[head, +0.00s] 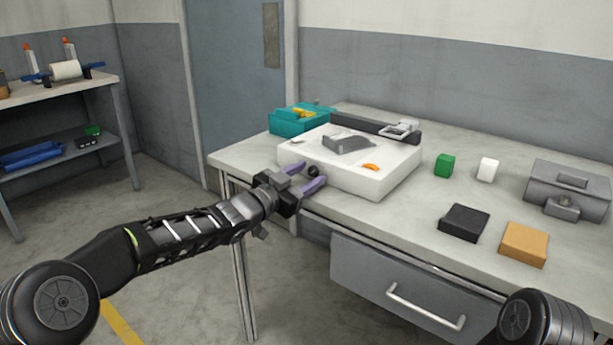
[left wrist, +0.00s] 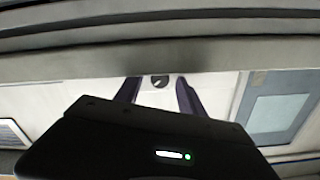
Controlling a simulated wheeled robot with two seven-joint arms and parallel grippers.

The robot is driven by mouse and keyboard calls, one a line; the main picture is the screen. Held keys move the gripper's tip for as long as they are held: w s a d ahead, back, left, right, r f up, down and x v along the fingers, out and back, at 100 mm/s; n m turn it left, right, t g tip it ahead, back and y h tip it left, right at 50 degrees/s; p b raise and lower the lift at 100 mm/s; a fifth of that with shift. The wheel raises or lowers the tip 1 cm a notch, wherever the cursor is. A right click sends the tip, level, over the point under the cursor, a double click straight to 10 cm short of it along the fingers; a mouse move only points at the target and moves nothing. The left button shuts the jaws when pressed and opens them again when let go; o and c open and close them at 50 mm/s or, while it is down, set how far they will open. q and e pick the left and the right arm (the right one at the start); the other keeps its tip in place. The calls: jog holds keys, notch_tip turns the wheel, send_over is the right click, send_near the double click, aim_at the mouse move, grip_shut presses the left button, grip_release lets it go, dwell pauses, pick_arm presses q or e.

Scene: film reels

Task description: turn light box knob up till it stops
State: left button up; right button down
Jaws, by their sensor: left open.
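The white light box (head: 372,184) sits on the left part of the workbench. Its dark round knob (head: 313,171) is on the front face, near the left end. In the left wrist view the knob (left wrist: 159,81) shows with a pale pointer mark. My left gripper (head: 310,176) is open with purple fingers, in front of the light box. In the left wrist view its fingers (left wrist: 157,92) stand on either side of the knob, with gaps visible. I cannot tell how deep the fingers reach. My right gripper is not in view.
A teal bin (head: 290,124) stands behind the light box. Green, white, black and orange blocks and a grey metal box (head: 568,187) stand to the right. A drawer (head: 400,290) is below.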

pick_arm(q)
jog(key=v, duration=0.8)
jog(key=shift+w+p, duration=0.1)
jog(key=shift+p, duration=0.2)
